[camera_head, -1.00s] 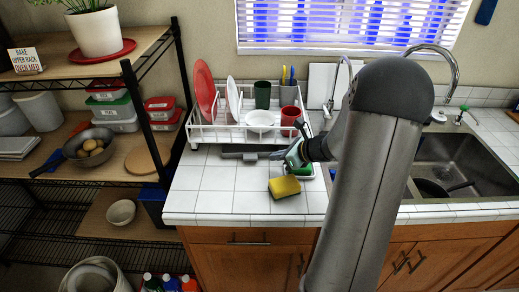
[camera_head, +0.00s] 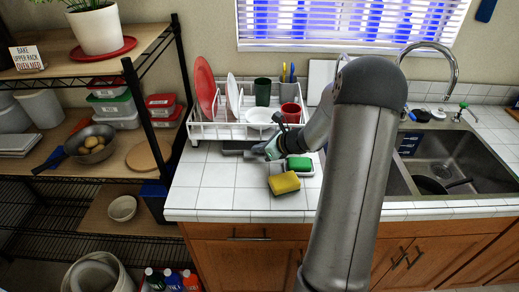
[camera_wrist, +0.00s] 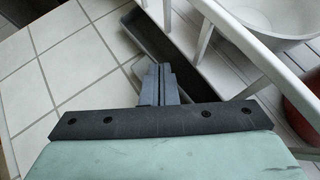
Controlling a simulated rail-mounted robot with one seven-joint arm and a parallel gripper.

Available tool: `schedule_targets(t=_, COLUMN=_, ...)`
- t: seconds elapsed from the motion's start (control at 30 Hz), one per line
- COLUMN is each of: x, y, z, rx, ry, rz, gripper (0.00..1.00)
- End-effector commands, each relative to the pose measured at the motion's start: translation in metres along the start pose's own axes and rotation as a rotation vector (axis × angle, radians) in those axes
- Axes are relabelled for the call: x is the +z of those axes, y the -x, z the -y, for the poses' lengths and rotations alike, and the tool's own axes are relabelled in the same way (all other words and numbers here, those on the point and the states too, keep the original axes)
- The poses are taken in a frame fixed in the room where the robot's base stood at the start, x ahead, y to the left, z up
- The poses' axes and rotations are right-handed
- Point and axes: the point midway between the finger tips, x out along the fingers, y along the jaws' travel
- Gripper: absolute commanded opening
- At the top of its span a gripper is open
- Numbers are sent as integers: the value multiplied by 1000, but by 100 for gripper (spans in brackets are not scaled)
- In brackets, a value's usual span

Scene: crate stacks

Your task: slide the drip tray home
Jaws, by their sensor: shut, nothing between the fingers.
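The drip tray (camera_head: 232,146) is a dark grey shallow tray under the front of the white dish rack (camera_head: 215,132). Only a narrow strip of it shows in the head view. In the wrist view the tray (camera_wrist: 178,50) runs diagonally, partly beneath the white rack frame (camera_wrist: 240,42). My gripper (camera_head: 256,150) is low over the counter at the tray's front edge. In the wrist view its fingers (camera_wrist: 156,72) are shut and empty, with tips at the tray's near wall. I cannot tell whether they touch it.
The rack holds plates, a bowl (camera_head: 260,117) and cups. The sink (camera_head: 440,160) is at right. White tiles (camera_head: 215,180) in front are clear.

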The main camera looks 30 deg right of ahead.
Motion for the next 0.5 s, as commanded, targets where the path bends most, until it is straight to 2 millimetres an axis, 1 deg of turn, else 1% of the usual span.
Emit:
schedule_targets(t=0.03, x=-16, y=3, z=0, rx=-3, ry=-11, rz=-19, gripper=0)
schedule_targets(t=0.1, x=-19, y=6, z=-1, rx=-2, ry=-12, rz=-21, gripper=0)
schedule_targets(t=0.37, x=-19, y=7, z=0, rx=-2, ry=-14, rz=-22, gripper=0)
schedule_targets(t=0.5, x=-9, y=14, z=0, rx=-3, ry=-14, rz=-22, gripper=0)
